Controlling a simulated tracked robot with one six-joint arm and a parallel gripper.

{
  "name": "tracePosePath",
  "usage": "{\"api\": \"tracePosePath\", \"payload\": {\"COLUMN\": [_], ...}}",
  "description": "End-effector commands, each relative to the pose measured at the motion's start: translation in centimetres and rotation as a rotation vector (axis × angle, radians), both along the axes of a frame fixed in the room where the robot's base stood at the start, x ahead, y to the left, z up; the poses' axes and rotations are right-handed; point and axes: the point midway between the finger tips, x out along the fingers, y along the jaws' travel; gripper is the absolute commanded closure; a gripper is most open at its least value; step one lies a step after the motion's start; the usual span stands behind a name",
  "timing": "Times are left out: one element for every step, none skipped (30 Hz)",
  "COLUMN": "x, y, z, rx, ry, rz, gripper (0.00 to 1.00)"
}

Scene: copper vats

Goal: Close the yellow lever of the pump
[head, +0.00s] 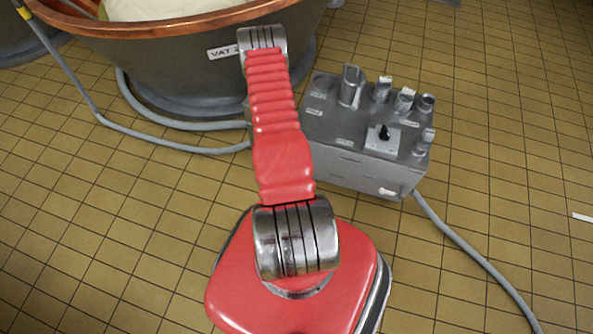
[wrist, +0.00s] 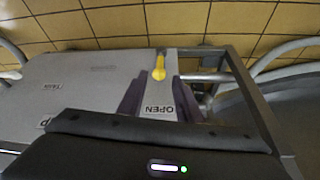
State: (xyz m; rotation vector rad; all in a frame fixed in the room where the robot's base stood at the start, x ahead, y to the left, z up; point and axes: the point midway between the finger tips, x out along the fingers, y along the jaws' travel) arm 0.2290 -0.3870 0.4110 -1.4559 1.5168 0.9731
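The yellow lever (wrist: 159,68) shows in the wrist view as a small handle on the grey top of the pump (wrist: 80,85). An upside-down OPEN label (wrist: 158,109) lies on the pale strip nearer my gripper. My gripper (wrist: 157,84) shows as two dark purple fingers spread apart on either side of this strip, with nothing between them but the surface below. The lever appears just beyond the fingertips; I cannot tell the height between them. In the head view my gripper is hidden behind my arm, and I cannot pick out the lever there.
A copper-rimmed vat (head: 150,28) stands at the upper left in the head view. A grey box (head: 355,165) with pipe stubs and a black knob (head: 384,133) sits right of my arm. Grey hoses (head: 470,250) run over the tiled floor. The right floor is mostly clear.

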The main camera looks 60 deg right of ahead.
Motion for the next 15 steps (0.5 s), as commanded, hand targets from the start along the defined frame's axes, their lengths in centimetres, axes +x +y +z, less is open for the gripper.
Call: {"api": "tracePosePath", "payload": {"x": [-0.1,-0.1,-0.1,-0.1,-0.1,-0.1,-0.1,-0.1,-0.1,-0.1,-0.1,-0.1,-0.2,-0.2,-0.2], "y": [-0.2,-0.3,-0.5,-0.7,-0.8,-1.0,-1.1,-1.2,-1.5,-1.6,-1.7,-1.9,-2.1,-2.2,-2.3], "z": [-0.6,-1.0,-1.4,-1.8,-2.1,-2.5,-2.9,-3.2,-3.7,-4.0,-4.4,-4.8,-5.1,-5.5,-5.9], "rx": [0.001,0.001,0.001,0.001,0.001,0.0,0.0,0.0,0.0,0.0,0.0,0.0,0.001,0.0,0.001], "ry": [0.001,0.001,0.001,0.001,0.001,0.0,0.0,0.001,0.0,0.0,0.001,0.001,0.001,0.001,0.001], "rz": [-0.001,-0.001,-0.001,-0.001,0.0,0.0,0.0,0.0,0.0,0.0,-0.001,-0.001,-0.001,0.0,0.0], "gripper": [0.68,0.68,0.68,0.68,0.68,0.68,0.68,0.68,0.68,0.68,0.68,0.68,0.68,0.68,0.68]}}
